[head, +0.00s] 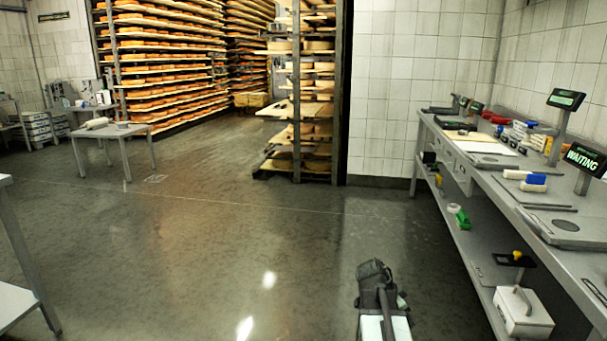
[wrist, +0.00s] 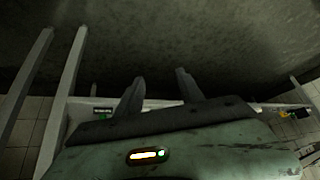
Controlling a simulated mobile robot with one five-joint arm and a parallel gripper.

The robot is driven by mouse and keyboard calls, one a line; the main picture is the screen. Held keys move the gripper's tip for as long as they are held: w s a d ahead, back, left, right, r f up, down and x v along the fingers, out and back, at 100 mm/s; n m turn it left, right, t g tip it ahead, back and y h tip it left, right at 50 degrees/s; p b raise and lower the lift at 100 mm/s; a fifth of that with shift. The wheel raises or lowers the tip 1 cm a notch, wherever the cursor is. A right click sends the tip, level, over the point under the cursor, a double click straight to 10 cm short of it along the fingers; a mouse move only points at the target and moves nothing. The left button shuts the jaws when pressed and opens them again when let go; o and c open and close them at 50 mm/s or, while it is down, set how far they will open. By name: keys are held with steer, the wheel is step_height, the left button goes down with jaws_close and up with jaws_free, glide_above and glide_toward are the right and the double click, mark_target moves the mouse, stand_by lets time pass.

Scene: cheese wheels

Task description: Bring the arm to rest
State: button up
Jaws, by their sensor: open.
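My arm (head: 382,308) shows at the bottom of the head view, right of the middle, over the bare floor. It looks folded close to my body. In the wrist view my gripper (wrist: 158,92) has its two dark fingers apart with nothing between them. The fingers stand out against the dark floor. In the head view the fingers themselves are not clear.
A long grey workbench (head: 478,190) runs along the right, with scales, displays and small tools on it. A white box (head: 522,312) sits on its lower shelf. Cheese shelves (head: 165,60) and a rack (head: 296,110) stand at the back. The middle floor (head: 220,240) is free.

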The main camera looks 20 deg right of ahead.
steer(key=w+a+f+n+t+y, duration=0.1)
steer(key=w+a+n, duration=0.2)
steer(key=a, duration=0.8)
steer(key=w+a+f+n+t+y, duration=0.1)
steer(key=w+a+n+y, duration=0.15)
steer(key=a, duration=0.85)
steer(key=s+a+f+n+g+y, duration=0.2)
steer(key=s+a+n+y, duration=0.15)
steer(key=a+n, duration=1)
step_height(320, 180, up, 32)
steer(key=a+m+p, duration=0.1)
steer(key=a+p, duration=0.1)
steer(key=p, duration=3)
steer(key=shift+s+r, duration=0.25)
steer(key=shift+s, duration=0.2)
steer(key=shift+a, duration=0.1)
steer(key=shift+c, duration=0.4)
